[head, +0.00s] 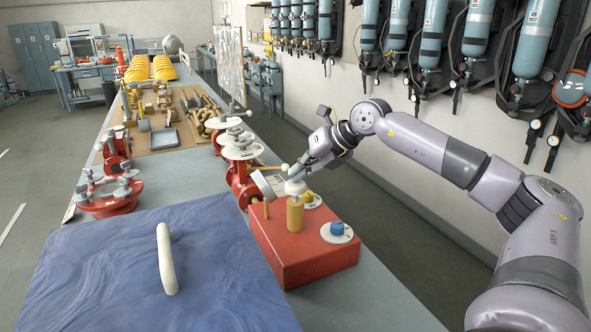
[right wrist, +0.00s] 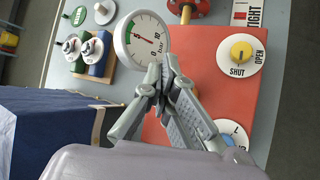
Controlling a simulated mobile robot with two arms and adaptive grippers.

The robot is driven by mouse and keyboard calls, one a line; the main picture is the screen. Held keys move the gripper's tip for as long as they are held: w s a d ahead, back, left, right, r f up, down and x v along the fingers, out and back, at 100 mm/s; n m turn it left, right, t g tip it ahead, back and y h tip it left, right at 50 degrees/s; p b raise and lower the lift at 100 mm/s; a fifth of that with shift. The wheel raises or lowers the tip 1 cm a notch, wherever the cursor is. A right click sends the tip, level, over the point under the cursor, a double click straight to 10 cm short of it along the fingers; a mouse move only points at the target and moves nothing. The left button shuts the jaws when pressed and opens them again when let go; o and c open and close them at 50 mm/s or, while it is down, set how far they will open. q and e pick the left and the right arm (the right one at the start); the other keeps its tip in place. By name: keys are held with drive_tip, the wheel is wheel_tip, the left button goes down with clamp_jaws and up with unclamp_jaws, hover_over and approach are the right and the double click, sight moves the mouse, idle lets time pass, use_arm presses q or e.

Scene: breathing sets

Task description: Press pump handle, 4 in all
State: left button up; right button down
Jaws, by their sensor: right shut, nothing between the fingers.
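A red box (head: 300,255) stands on the long grey table, and its red top (right wrist: 215,75) also fills much of the right wrist view. A brass-coloured upright cylinder (head: 296,215) with a pale rounded cap (head: 295,187) stands at the box; this looks like the pump, though no part is labelled as its handle. My right gripper (head: 291,171) is shut and empty, with its fingertips just above the cap. In the right wrist view, the closed fingers (right wrist: 163,72) hide what lies beneath them, so I cannot tell whether they touch the cap. My left gripper is not in view.
A round gauge (right wrist: 142,40) sits beside my fingertips. A yellow knob (right wrist: 241,51) on a SHUT/OPEN dial and a blue knob (head: 337,228) are on the box. A blue-covered surface (head: 100,280) bears a pale curved bar (head: 165,260). Red valve fittings (head: 108,196) stand behind.

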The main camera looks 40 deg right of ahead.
drive_tip(key=shift+w+d+r+p, duration=0.1)
drive_tip(key=shift+r+p, duration=1.85)
drive_tip(key=shift+r, duration=0.45)
wheel_tip(320, 180, up, 5)
drive_tip(key=p, duration=0.4)
idle(0.6)
